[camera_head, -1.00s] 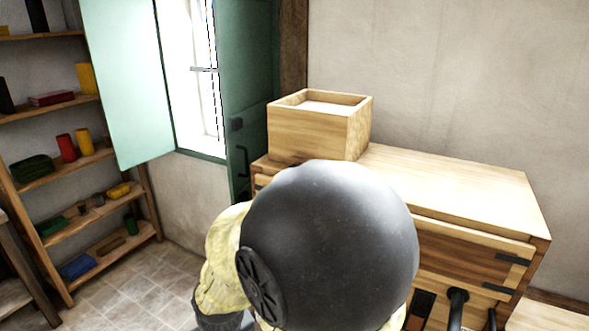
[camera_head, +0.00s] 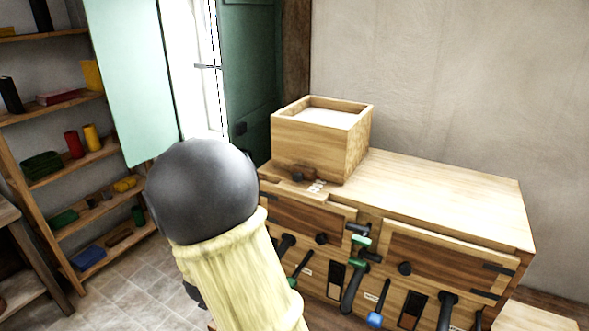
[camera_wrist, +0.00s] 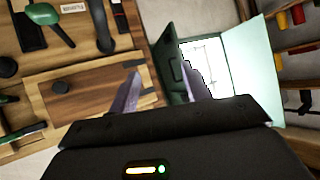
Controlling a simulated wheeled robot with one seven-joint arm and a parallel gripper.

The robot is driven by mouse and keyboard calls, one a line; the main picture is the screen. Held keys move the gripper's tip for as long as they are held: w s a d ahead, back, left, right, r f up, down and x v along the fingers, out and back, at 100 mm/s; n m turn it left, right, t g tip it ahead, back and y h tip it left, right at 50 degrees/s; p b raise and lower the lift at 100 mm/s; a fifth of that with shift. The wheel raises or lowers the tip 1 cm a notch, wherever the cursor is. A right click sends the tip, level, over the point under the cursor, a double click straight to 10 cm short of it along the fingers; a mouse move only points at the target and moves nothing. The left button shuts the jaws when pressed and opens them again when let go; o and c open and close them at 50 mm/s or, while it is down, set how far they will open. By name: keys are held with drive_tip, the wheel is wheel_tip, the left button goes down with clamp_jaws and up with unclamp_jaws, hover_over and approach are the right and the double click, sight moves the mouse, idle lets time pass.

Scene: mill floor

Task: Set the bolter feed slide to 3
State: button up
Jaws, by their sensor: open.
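A wooden cabinet (camera_head: 440,195) carries an open-topped wooden hopper box (camera_head: 322,135). At the foot of the box is a small dark knob (camera_head: 297,177), with a pale marked strip (camera_head: 317,186) beside it. This looks like the feed slide, but its marks are too small to read. My gripper (camera_wrist: 159,72) shows in the wrist view, open and empty, its fingers apart in front of the cabinet face. In the head view my arm hides the gripper. I cannot tell its distance from the knob.
Black, green and blue handled levers (camera_head: 352,290) stick out along the cabinet front. A small label plate (camera_wrist: 73,8) shows in the wrist view. An open green shutter (camera_head: 128,80) and a shelf rack (camera_head: 60,165) stand left. The cabinet top's right half is clear.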

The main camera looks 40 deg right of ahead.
sight(296, 179)
drive_tip(key=s+d+r+m+g+h+p, duration=0.2)
drive_tip(key=s+d+r+m+h+p, duration=0.1)
drive_tip(key=d+r+m+h, duration=0.2)
wheel_tip(296, 179, up, 5)
drive_tip(key=d+h, duration=0.2)
drive_tip(key=h, duration=0.2)
drive_tip(key=shift+s+d+g+h+p, duration=0.2)
drive_tip(key=shift+d+g+h+p, duration=0.15)
drive_tip(key=shift+d+g+h, duration=0.05)
drive_tip(key=p+x, duration=0.7)
drive_tip(key=x, duration=0.9)
drive_tip(key=shift+w+d+r, duration=0.15)
drive_tip(key=shift+d+r, duration=0.05)
drive_tip(key=shift+w+d+f+p, duration=0.2)
drive_tip(key=shift+d+p, duration=0.1)
drive_tip(key=shift+d, duration=0.15)
drive_tip(key=shift+c, duration=0.2)
clamp_jaws()
